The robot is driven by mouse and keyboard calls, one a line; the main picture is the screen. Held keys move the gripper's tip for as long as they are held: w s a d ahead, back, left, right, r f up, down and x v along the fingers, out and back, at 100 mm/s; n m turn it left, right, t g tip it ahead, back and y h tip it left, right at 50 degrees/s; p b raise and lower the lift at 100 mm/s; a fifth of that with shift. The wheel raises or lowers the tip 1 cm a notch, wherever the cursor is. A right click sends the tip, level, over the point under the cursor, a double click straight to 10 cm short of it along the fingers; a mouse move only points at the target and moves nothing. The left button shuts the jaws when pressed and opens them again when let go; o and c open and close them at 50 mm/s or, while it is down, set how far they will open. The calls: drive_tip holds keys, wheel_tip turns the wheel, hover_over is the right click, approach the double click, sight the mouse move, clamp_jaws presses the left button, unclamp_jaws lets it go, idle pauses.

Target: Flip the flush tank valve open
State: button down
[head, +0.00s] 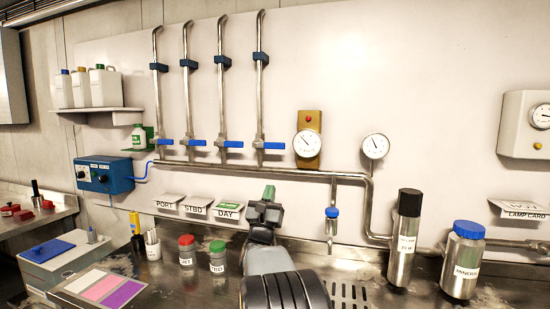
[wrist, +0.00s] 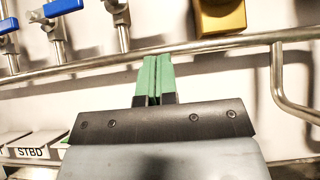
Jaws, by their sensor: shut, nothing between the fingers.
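Four vertical pipes on the wall each carry a blue lever valve, and all four levers lie level, pointing right. I see labels for port, stbd and day only, so the flush valve is not named; the rightmost valve (head: 272,145) stands right of the day valve (head: 232,144). My gripper (head: 268,192) is below the rightmost valve, apart from it, with its green fingertips upward. In the wrist view the green fingers (wrist: 155,78) are together and empty, just below the horizontal pipe. Two blue levers (wrist: 62,7) show at the upper left there.
The horizontal pipe (head: 215,165) runs just above my gripper. A yellow gauge block (head: 311,122) is to the right. Label cards (head: 229,210) stick out at the left. Jars (head: 218,256) and steel bottles (head: 404,240) stand on the counter.

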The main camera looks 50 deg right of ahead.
sight(268, 146)
drive_tip(key=p+x, duration=0.2)
drive_tip(key=x, duration=0.6)
drive_tip(key=shift+r, duration=0.1)
drive_tip(key=shift+a+r+p, duration=0.2)
drive_tip(key=shift+r+p, duration=0.65)
drive_tip(key=shift+r, duration=0.95)
drive_tip(key=shift+n+t, duration=0.4)
